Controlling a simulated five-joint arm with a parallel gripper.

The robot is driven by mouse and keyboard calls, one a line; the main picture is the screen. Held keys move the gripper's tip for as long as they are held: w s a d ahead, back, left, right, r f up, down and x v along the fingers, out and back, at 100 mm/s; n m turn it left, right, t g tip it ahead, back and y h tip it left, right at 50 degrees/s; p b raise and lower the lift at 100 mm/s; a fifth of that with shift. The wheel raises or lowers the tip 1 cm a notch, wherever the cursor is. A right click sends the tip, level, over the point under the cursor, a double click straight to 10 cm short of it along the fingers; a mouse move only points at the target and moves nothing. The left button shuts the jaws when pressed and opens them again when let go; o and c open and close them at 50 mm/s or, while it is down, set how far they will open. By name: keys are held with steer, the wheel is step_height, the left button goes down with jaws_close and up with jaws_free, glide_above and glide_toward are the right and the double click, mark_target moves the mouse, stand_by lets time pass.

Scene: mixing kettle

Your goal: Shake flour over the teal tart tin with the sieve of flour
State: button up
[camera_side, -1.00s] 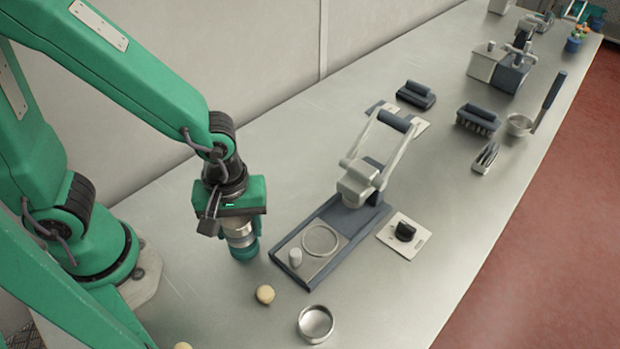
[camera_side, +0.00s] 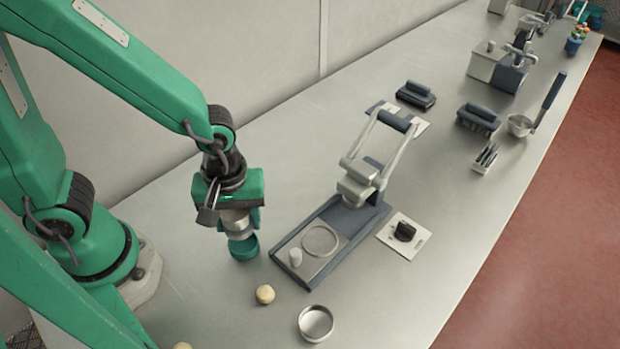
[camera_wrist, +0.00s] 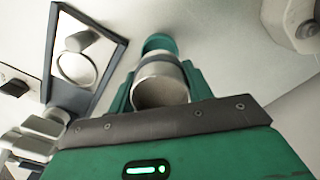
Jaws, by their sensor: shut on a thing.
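My gripper (camera_side: 238,220) is shut on the sieve of flour (camera_side: 236,222), a silvery metal cylinder, and holds it over the teal tart tin (camera_side: 244,248). In the wrist view the sieve (camera_wrist: 160,84) sits between my gripper's fingers (camera_wrist: 158,90), and part of the teal tart tin (camera_wrist: 160,43) shows just beyond it. The tin rests on the table, partly hidden by the sieve. I cannot tell whether flour is falling or lies in the tin.
A dark-framed press with a pale lever (camera_side: 360,190) stands just right of the tin. A small cream ball (camera_side: 265,294) and an empty metal ring or bowl (camera_side: 316,323) lie in front. A black knob on a plate (camera_side: 404,232) is farther right. The back-left table is clear.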

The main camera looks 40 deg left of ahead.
steer(key=shift+s+d, duration=0.4)
steer(key=shift+d, duration=0.3)
steer(key=shift+w+a, duration=0.1)
steer(key=shift+w+a, duration=0.35)
steer(key=shift+a, duration=0.25)
steer(key=shift+w+a, duration=0.3)
steer(key=shift+a, duration=0.25)
steer(key=shift+s+d, duration=0.4)
steer(key=shift+d, duration=0.25)
steer(key=shift+s+d, duration=0.35)
steer(key=shift+d, duration=0.25)
steer(key=shift+r, duration=0.1)
